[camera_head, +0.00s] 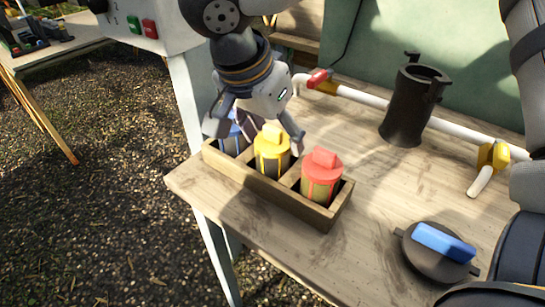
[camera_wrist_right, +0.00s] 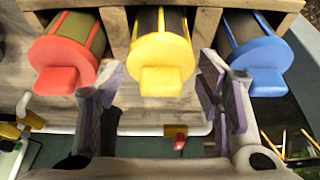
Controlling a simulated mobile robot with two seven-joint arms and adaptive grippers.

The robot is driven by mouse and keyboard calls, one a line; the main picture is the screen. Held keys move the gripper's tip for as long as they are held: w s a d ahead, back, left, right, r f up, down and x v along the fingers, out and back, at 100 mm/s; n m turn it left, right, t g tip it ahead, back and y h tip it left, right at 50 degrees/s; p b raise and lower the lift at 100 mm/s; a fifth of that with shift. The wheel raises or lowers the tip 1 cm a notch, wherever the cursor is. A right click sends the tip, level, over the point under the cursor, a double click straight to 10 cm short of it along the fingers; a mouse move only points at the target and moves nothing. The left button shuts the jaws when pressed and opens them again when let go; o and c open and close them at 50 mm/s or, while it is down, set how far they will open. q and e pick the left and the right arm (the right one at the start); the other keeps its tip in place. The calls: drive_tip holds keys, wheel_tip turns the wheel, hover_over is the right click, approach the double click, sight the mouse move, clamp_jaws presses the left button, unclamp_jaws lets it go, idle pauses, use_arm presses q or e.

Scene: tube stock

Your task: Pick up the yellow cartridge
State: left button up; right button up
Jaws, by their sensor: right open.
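The yellow cartridge (camera_head: 272,153) stands upright in the middle compartment of a wooden rack (camera_head: 272,196). It has a round cap with a raised tab on top. My right gripper (camera_head: 256,128) is open above the rack, with one finger toward the blue side and the other toward the red side. In the right wrist view the yellow cartridge (camera_wrist_right: 161,55) lies centred between the open fingers (camera_wrist_right: 160,105), which hold nothing. I cannot tell whether the fingertips touch it. My left gripper is not in view.
A blue cartridge (camera_head: 232,138) and a red cartridge (camera_head: 321,175) fill the neighbouring compartments, close to the fingers. A black cylinder (camera_head: 408,108), a white pipe (camera_head: 362,97) and a dark disc with a blue handle (camera_head: 443,243) are on the table. Bare tabletop lies right of the rack.

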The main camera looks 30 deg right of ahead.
drive_tip(key=x, duration=0.2)
drive_tip(key=shift+w+d+f, duration=0.15)
drive_tip(key=shift+d+f, duration=0.1)
drive_tip(key=c, duration=1)
drive_tip(key=shift+r, duration=0.1)
wheel_tip(320, 180, up, 10)
drive_tip(key=shift+f, duration=0.1)
drive_tip(key=shift+r, duration=2.55)
